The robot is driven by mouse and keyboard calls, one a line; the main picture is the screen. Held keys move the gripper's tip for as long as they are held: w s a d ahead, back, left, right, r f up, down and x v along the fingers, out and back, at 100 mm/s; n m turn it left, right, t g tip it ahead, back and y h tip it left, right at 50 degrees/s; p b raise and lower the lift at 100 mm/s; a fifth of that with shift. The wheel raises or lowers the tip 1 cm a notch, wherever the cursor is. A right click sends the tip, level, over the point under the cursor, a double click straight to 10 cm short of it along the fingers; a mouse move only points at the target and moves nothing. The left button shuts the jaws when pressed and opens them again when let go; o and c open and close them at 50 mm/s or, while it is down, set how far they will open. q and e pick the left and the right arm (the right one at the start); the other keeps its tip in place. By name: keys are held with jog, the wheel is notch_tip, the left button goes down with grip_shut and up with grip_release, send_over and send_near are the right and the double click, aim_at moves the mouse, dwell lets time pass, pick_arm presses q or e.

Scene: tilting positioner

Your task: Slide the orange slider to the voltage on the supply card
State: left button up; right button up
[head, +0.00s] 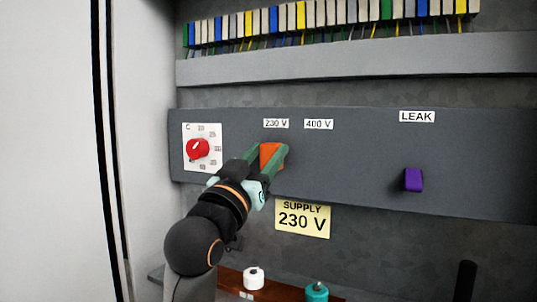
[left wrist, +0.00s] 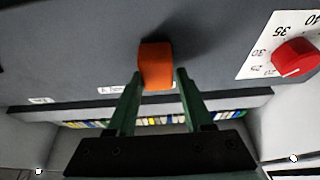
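The orange slider (head: 271,154) sits on the grey panel just below the "230 V" label (head: 276,123). The "400 V" label (head: 318,125) is to its right. The yellow supply card (head: 302,219) below the panel reads "SUPPLY 230 V". My left gripper (head: 266,158) reaches in from the lower left with its fingers on both sides of the slider. My right gripper is not seen.
A red dial (head: 197,149) on a white plate is left of the slider. A purple handle (head: 413,180) under a "LEAK" label is at the right. Terminal blocks (head: 330,15) line the top. A white and a teal object (head: 316,291) are below.

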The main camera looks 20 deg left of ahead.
pick_arm(q)
jog(key=o, duration=0.4)
jog(key=shift+a, duration=0.15)
jog(key=shift+s+f, duration=0.2)
jog(key=shift+s, duration=0.05)
jog(key=b+v, duration=0.6)
jog(key=v, duration=0.6)
